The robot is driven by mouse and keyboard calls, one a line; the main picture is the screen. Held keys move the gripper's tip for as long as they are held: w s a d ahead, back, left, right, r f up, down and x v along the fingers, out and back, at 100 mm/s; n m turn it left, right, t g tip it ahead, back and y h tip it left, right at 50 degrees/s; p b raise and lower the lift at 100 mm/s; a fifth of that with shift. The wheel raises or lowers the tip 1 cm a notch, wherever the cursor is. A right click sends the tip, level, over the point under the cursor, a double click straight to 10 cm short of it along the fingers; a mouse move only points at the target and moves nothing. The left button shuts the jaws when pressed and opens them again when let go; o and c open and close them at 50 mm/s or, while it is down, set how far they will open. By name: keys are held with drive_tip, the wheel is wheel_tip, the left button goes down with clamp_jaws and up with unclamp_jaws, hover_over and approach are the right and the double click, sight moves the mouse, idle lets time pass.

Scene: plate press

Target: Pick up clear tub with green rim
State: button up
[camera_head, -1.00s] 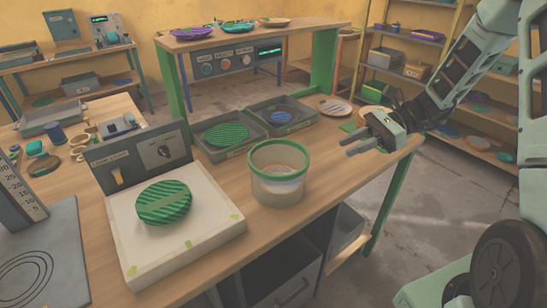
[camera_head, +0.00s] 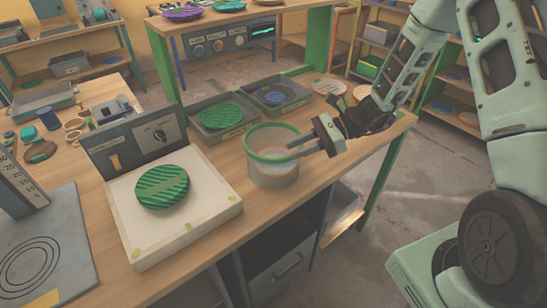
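The clear tub with a green rim (camera_head: 273,172) stands upright on the wooden bench, right of the white press base. My gripper (camera_head: 293,150) comes in from the right at the height of the tub's rim. Its two dark fingers point left and overlap the right part of the tub in the picture. The fingers look spread, with a gap between them. I cannot tell whether they touch the tub or whether one is in front of it. The tub rests on the bench.
A white plate press (camera_head: 205,222) with a green striped disc (camera_head: 162,187) stands left of the tub. Two grey trays, one with a green disc (camera_head: 221,116) and one with a blue disc (camera_head: 275,97), sit behind it. Pale round plates (camera_head: 330,87) lie at the back right.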

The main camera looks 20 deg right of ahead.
drive_tip(key=p+x, duration=0.1)
drive_tip(key=x, duration=0.3)
drive_tip(key=shift+s+a, duration=0.15)
drive_tip(key=shift+s, duration=0.05)
clamp_jaws()
